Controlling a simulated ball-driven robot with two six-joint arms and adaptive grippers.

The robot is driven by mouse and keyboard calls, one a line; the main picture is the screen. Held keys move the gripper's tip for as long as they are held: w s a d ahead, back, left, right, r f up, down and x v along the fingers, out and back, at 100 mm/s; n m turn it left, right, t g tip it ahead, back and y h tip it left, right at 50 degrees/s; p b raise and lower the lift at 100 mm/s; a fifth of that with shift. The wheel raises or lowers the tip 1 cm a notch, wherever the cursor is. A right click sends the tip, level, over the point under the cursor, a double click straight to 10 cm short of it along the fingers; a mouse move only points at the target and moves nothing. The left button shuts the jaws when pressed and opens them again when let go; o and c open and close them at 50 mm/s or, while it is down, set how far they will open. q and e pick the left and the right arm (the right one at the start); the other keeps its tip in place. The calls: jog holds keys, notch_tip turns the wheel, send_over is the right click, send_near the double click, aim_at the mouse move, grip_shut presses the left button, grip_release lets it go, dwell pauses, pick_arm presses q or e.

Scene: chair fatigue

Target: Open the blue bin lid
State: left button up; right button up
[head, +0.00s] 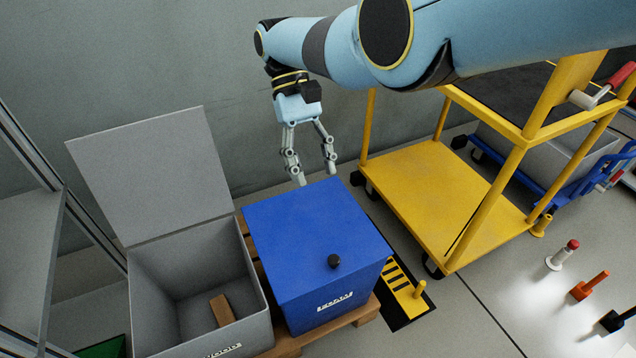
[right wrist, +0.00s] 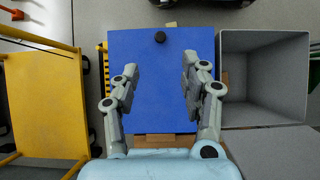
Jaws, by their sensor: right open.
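The blue bin (head: 341,305) stands on a wooden pallet, and its blue lid (head: 312,230) is shut. A black knob (head: 334,261) sits on the lid near its front edge. The lid (right wrist: 152,80) and the knob (right wrist: 160,37) also show in the right wrist view, the knob at the far side from the fingers' base. My right gripper (head: 316,182) is open and empty at the back edge of the lid, pointing down. In the right wrist view the fingers (right wrist: 158,75) are spread over the lid, with nothing between them. My left gripper is not in view.
A grey bin (head: 262,298) with its lid (head: 155,175) raised stands left of the blue bin and holds a brown block (head: 222,310). A yellow cart (head: 440,210) stands to the right. A metal shelf (head: 30,250) is at the left edge. A wall rises behind.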

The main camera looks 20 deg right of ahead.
jog(key=shift+v, duration=1.6)
